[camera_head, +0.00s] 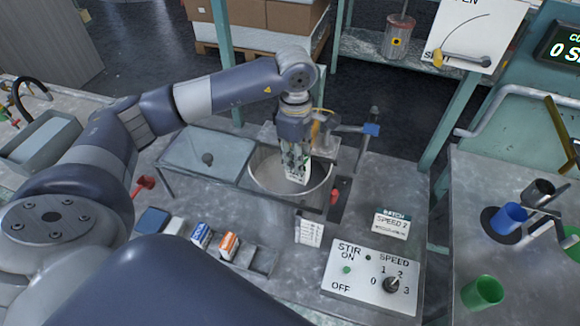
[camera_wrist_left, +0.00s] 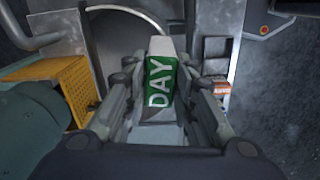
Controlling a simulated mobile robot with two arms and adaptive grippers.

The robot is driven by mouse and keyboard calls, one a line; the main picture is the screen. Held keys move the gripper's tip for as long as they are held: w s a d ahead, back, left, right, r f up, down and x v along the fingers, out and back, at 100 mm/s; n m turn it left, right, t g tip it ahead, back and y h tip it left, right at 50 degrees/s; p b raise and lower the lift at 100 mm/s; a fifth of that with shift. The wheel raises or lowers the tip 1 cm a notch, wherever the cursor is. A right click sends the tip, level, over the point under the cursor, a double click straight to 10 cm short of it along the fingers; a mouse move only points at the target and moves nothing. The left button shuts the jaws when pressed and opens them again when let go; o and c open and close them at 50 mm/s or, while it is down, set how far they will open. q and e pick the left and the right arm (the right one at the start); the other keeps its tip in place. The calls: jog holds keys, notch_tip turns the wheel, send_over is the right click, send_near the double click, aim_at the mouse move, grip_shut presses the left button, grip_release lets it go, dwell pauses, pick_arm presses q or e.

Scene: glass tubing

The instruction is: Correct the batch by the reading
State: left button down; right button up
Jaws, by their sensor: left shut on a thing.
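My left gripper (camera_head: 297,160) points down over the open round vat (camera_head: 262,186) and is shut on a white block with a green DAY label (camera_wrist_left: 160,82). The block's lower end hangs within the vat's rim; I cannot tell whether it touches anything inside. A card reading BATCH SPEED 2 (camera_head: 391,223) stands right of the vat. The control panel (camera_head: 340,292) has a STIR ON/OFF switch and a SPEED dial (camera_head: 392,284); the dial's exact setting is too small to tell. A small white card (camera_head: 309,231) stands in front of the vat. My right gripper is not in view.
A slotted rack (camera_head: 262,261) holds blue, white and orange blocks. A grey lidded basin (camera_head: 205,160) adjoins the vat. A lever board (camera_head: 478,35) and a partly cut-off green display (camera_head: 565,48) are behind.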

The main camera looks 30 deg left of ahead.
pick_arm(q)
jog(key=w+a+f+n+p, duration=0.1)
jog(key=w+a+n+p, duration=0.2)
jog(key=a+n, duration=0.55)
notch_tip(320, 180, down, 6)
jog(key=d+n+b, duration=0.1)
jog(key=n+b, duration=0.1)
jog(key=b, duration=0.1)
jog(key=shift+w+d+b, duration=0.2)
jog(key=shift+d+b, duration=0.1)
jog(key=shift+d, duration=0.1)
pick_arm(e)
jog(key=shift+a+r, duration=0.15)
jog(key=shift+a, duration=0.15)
pick_arm(q)
jog(key=c, duration=1.2)
grip_release()
jog(key=shift+r, duration=0.1)
jog(key=shift+c, duration=0.2)
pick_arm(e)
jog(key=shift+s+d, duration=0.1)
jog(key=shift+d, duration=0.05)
pick_arm(q)
notch_tip(320, 180, up, 12)
jog(key=shift+s, duration=0.1)
